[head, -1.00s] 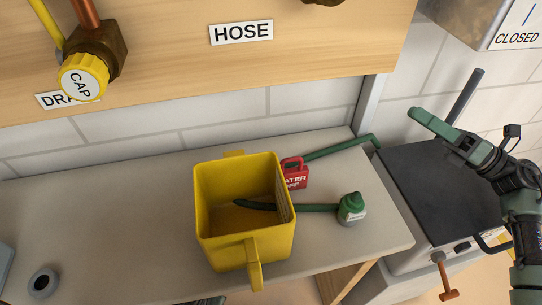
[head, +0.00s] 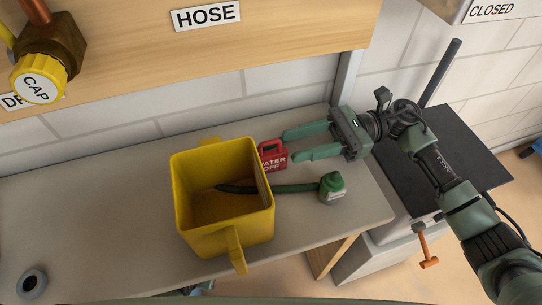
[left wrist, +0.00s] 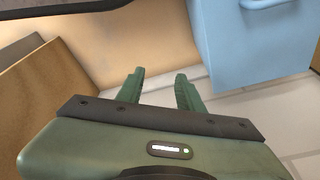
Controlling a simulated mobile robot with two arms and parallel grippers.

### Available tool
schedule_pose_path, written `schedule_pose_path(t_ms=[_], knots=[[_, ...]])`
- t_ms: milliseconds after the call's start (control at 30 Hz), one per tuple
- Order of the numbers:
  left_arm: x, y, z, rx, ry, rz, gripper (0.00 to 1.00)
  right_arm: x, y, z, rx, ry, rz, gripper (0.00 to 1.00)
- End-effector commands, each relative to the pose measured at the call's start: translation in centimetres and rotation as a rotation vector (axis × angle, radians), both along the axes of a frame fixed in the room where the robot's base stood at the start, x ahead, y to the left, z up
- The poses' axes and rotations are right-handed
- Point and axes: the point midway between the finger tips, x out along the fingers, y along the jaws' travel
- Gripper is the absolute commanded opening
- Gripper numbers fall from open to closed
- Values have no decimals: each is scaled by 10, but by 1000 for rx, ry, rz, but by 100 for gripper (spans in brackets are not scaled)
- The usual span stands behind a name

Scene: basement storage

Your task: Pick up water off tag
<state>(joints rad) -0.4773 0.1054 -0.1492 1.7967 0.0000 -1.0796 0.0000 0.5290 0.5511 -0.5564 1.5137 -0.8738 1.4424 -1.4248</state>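The red "WATER OFF" tag (head: 272,158) rests on the bench just behind the yellow bin's right side, its lower left partly hidden by the bin. My right gripper (head: 287,145) is open, its two green fingers pointing left, with their tips beside the tag's right edge. I cannot tell whether the lower finger touches it. Nothing shows between the fingers. My left gripper (left wrist: 160,75) shows in the left wrist view, with its fingers apart and empty, over a floor area.
The yellow bin (head: 258,228) stands on the grey bench (head: 110,215). A grey ring (head: 32,283) lies at the front left. A dark-topped box (head: 465,160) stands right. A blue cabinet (left wrist: 250,45) shows in the left wrist view.

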Motion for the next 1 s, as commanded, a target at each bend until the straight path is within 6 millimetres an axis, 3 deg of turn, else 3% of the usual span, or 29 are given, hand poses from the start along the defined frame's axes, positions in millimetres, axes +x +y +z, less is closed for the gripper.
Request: schedule_pose_path(t_ms=[467, 767, 900, 1000], knots=[[-18, 2, -41, 2, 26, -5, 37, -25, 56, 3, 2, 4, -1, 40], [-20, 2, -45, 2, 27, -5, 37, -27, 61, 2, 0, 3, -3, 40], [-20, 2, -45, 3, 27, -5, 37, -27, 61, 2, 0, 4, -3, 4], [-20, 2, -45, 3, 27, -5, 37, -26, 61, 2, 0, 4, -3, 0]])
